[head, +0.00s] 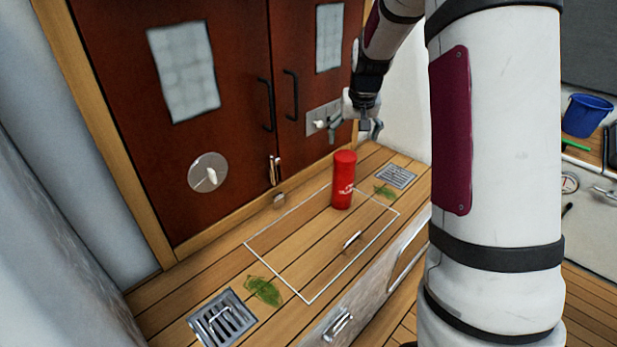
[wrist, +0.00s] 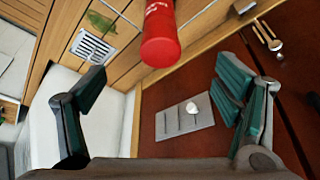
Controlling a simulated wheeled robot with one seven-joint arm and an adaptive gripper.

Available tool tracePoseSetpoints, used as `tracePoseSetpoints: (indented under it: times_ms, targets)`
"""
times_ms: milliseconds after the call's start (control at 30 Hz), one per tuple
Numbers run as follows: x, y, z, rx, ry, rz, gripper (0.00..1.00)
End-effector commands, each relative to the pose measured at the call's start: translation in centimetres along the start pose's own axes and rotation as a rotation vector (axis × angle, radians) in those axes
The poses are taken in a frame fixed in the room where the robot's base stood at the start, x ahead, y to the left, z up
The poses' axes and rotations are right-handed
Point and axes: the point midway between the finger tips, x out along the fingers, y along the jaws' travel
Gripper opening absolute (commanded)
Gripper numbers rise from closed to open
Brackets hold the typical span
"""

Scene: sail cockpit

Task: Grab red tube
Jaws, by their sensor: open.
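Dark red doors (head: 240,150) with handles rise behind the deck. A switch panel (head: 322,117) is near my gripper. Drain grates (head: 397,176) and green leaves (head: 264,291) lie on the deck. A blue bucket (head: 587,116) is at far right. The deck left of the tube is mostly clear.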

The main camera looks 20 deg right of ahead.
Motion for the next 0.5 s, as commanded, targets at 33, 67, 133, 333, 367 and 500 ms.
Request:
tracePoseSetpoints:
  times_ms: [33,67,133,333,367,500]
  targets:
    - [2.3,0.7,-0.4,0.011,-0.001,0.009,0.84]
    - [3.0,0.9,-0.6,0.015,0.0,0.013,0.84]
    - [4.4,1.5,-0.9,0.023,0.002,0.02,0.84]
    - [6.7,2.0,-1.2,0.029,0.003,0.026,0.84]
    - [7.2,2.0,-1.2,0.029,0.003,0.026,0.84]
    - [9.9,2.0,-1.1,0.029,0.001,0.026,0.84]
